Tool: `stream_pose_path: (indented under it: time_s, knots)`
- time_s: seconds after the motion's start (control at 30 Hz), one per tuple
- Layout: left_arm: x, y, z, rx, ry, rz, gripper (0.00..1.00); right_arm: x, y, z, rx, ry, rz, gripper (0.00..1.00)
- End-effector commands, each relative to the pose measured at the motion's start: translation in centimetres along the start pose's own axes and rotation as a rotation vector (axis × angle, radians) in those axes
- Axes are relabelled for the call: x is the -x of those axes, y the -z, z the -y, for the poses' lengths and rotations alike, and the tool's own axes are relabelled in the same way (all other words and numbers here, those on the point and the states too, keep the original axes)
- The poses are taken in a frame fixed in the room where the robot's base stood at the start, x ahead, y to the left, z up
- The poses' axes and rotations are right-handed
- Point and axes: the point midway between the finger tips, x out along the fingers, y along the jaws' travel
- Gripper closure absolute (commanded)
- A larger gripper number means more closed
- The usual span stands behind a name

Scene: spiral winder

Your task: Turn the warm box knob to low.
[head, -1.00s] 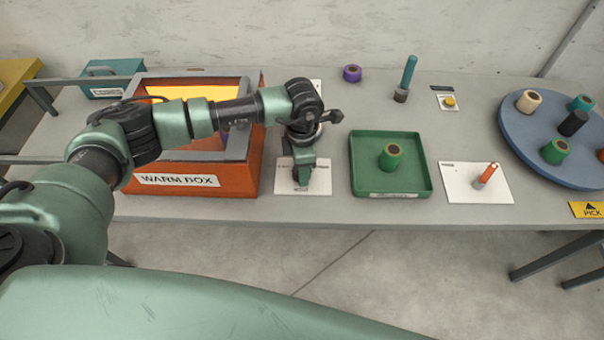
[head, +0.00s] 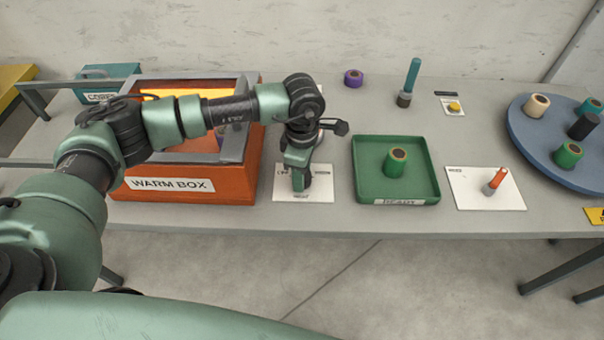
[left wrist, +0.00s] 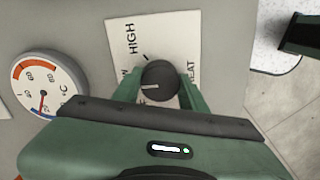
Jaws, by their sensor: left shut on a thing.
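The warm box knob (left wrist: 160,80) is a dark round knob on a white plate (left wrist: 180,35), which lies on the table right of the orange warm box (head: 240,185). My left gripper (head: 298,185) is over the plate and shut on the knob, one green finger on each side in the left wrist view (left wrist: 160,92). The knob's white mark points left in that view, towards a partly hidden label ending in W. HIGH is above it and HEAT to the right. Another label below the mark is mostly hidden by the gripper. My right gripper is not in view.
A round dial gauge (left wrist: 45,88) is beside the plate. A green tray (head: 420,190) with a green spool (head: 395,162) stands to the right, then a white card (head: 470,195) with an orange peg (head: 497,180). A blue turntable (head: 530,145) holds several spools.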

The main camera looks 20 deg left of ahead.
Motion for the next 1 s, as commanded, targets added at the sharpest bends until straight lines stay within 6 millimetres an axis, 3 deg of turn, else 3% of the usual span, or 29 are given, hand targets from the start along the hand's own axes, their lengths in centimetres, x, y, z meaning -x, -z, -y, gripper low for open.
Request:
stream_pose_path:
  time_s: [0.23,0.27,0.33,0.67,0.77,1.0]
  knots:
    - [0.2,0.0,-0.1,0.002,-0.003,0.002,0.98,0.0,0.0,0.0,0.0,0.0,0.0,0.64]
    - [0.2,0.0,-0.1,0.002,-0.004,0.002,0.52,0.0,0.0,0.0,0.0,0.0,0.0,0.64]
    - [0.2,0.0,-0.1,0.002,-0.003,0.001,0.36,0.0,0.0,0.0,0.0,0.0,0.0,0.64]
    - [0.2,0.0,-0.1,0.002,-0.002,0.001,0.36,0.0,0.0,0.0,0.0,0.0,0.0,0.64]
    - [1.1,0.0,-0.1,0.002,-0.004,0.0,0.36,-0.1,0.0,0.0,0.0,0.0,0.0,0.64]
    - [5.2,0.0,-0.1,0.001,-0.005,0.002,0.36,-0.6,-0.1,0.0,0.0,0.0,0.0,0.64]
